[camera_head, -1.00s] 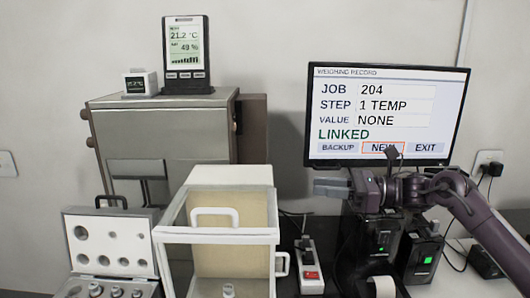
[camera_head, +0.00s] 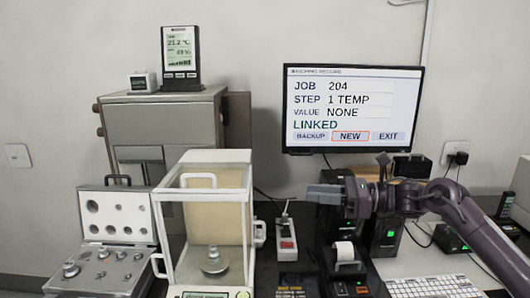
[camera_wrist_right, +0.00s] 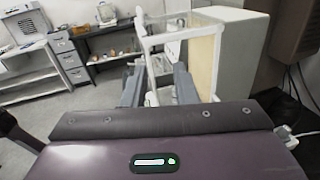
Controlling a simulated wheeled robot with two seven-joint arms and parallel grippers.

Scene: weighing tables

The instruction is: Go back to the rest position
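My right arm comes in from the right in the head view. Its gripper (camera_head: 322,194) points left, above the black devices below the monitor. In the right wrist view its two fingers (camera_wrist_right: 158,86) stand apart with nothing between them, and the glass-sided balance shows beyond them. My left gripper is not in the head view. The monitor (camera_head: 352,108) shows job 204, step 1 TEMP, value NONE and LINKED, with the NEW button outlined in orange.
The balance (camera_head: 203,158) has a weight (camera_head: 214,262) inside. An open weight case (camera_head: 110,230) stands left of it. A power strip (camera_head: 286,236), a printer (camera_head: 345,262), and a keyboard (camera_head: 432,287) are to the right. A grey cabinet (camera_head: 160,115) stands behind.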

